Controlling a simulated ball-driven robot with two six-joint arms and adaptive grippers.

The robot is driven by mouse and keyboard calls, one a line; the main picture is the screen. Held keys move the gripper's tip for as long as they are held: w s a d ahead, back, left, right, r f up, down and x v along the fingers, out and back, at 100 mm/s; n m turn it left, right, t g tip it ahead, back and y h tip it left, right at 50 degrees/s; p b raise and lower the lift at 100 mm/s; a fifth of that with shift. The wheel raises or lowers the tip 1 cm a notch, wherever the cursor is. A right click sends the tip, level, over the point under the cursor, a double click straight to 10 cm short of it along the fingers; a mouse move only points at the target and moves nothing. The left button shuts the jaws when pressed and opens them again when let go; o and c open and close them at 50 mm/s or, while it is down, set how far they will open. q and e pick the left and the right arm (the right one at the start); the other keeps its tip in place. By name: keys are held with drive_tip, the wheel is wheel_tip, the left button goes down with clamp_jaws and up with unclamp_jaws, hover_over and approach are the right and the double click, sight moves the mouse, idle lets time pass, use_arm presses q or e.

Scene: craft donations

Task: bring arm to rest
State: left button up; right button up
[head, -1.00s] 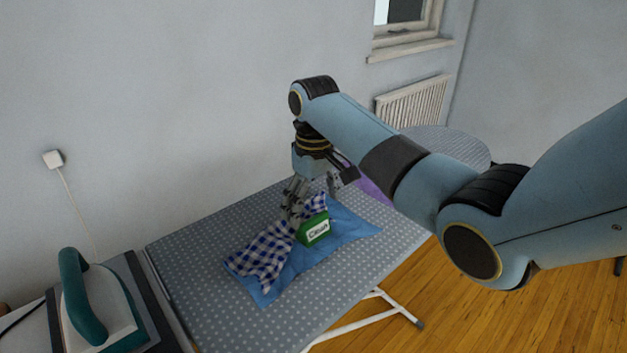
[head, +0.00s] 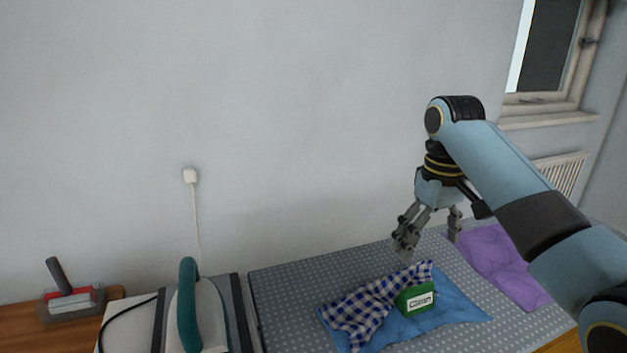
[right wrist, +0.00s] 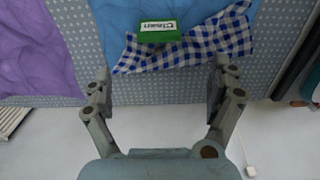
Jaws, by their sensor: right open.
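My right gripper (head: 428,240) is open and empty in the head view, above the back part of the dotted ironing board (head: 290,290). It is up and behind a blue cloth (head: 455,306), a blue-and-white checked cloth (head: 362,308) and a green box labelled "Clean" (head: 415,299). My left gripper is not in view.
A purple cloth (head: 497,262) lies at the board's right, near my right arm. An iron with a teal handle (head: 188,305) stands left of the board. A clear container with a dark handle (head: 70,300) sits on a wooden surface at far left. The wall is close behind.

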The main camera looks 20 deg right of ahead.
drive_tip(key=s+a+f+t, duration=0.25)
drive_tip(key=s+f, duration=0.35)
drive_tip(key=s, duration=0.7)
drive_tip(key=s+a+r+t, duration=0.1)
drive_tip(key=s+a+r, duration=0.1)
drive_tip(key=s, duration=0.5)
drive_tip(key=s+a+r, duration=0.1)
drive_tip(key=s+r, duration=0.1)
drive_tip(key=s, duration=0.5)
drive_tip(key=s+d+f+g+b, duration=0.15)
drive_tip(key=f+b, duration=0.35)
drive_tip(key=f, duration=1.4)
drive_tip(key=s+d+f+b, duration=0.15)
drive_tip(key=f+b, duration=0.25)
drive_tip(key=f, duration=1.6)
drive_tip(key=s+f+g+b, duration=0.1)
drive_tip(key=s+f+b, duration=0.5)
drive_tip(key=s+f, duration=1.2)
drive_tip(key=shift+d+f+m+h, duration=0.25)
drive_tip(key=shift+f+m+h, duration=0.05)
drive_tip(key=shift+f+h, duration=0.1)
